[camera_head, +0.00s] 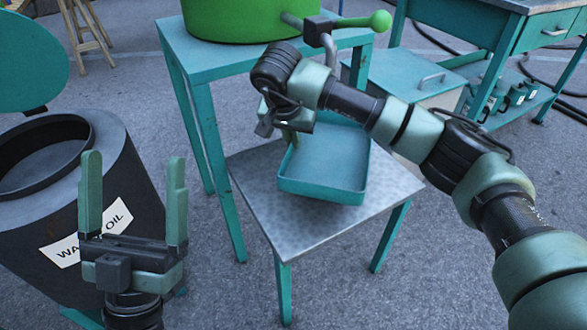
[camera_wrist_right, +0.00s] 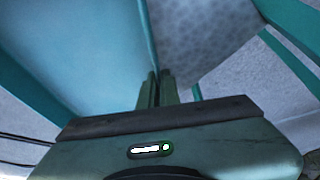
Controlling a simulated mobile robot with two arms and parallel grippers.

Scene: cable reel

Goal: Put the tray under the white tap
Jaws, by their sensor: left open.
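The teal tray (camera_head: 322,170) is a shallow, square, open pan over the low metal-topped table. Whether it rests flat there or is slightly raised, I cannot tell. My right gripper (camera_head: 291,138) is at its left wall; in the right wrist view the fingers (camera_wrist_right: 157,78) are close together on the edge of the tray (camera_wrist_right: 85,55). The pale tap (camera_head: 329,48) hangs from the green tank, above the tray's far side in the picture; my right arm hides part of the space between. My left gripper (camera_head: 133,165) is open and empty at the lower left.
The green tank (camera_head: 235,18) stands on a tall teal stand (camera_head: 200,62), behind the low table (camera_head: 330,225). A black waste-oil drum (camera_head: 130,190) is beside my left gripper. A teal workbench (camera_head: 470,40) and a box (camera_head: 410,75) stand at the back right. The low table's front is bare.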

